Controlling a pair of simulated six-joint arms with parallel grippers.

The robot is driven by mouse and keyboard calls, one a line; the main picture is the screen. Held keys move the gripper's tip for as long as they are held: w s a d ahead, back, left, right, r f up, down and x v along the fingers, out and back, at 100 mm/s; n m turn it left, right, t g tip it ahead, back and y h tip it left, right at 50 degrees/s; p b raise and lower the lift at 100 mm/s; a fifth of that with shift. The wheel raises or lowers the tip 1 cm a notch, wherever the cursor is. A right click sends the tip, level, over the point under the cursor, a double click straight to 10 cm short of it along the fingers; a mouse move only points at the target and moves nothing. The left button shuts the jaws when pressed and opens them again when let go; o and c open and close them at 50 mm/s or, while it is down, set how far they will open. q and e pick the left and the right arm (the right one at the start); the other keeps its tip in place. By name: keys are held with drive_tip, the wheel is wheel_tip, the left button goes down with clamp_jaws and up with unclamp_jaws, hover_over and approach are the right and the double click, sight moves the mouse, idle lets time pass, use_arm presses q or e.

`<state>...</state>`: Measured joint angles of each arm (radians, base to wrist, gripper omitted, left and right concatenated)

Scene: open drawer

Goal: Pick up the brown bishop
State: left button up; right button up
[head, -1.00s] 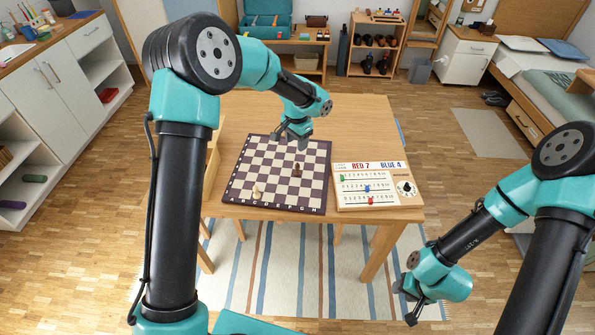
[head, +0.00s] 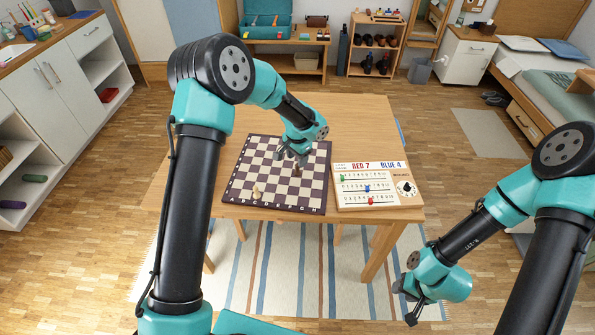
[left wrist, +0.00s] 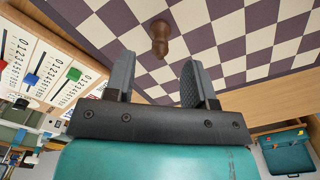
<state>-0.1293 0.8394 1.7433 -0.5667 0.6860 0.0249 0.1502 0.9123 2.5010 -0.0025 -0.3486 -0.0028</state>
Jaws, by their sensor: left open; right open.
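The brown bishop (head: 296,171) stands on the right half of the chessboard (head: 237,203) in the head view. It also shows in the left wrist view (left wrist: 160,38), ahead of the fingers and apart from them. My left gripper (head: 290,158) is open and empty, over the board just above and behind the bishop. Its two fingers show in the left wrist view (left wrist: 158,76) with a gap between them. My right gripper (head: 408,306) is open and empty, low at the right, away from the table.
A light chess piece (head: 257,191) stands near the board's front left. A scoreboard (head: 372,203) with coloured pegs and a dial lies right of the board. The wooden table (head: 350,125) is bare behind them.

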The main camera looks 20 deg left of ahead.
sight(297, 168)
use_arm(q)
drive_tip(key=shift+w+f, duration=0.1)
drive_tip(key=shift+f, duration=1.75)
drive_tip(key=shift+c, duration=0.5)
clamp_jaws()
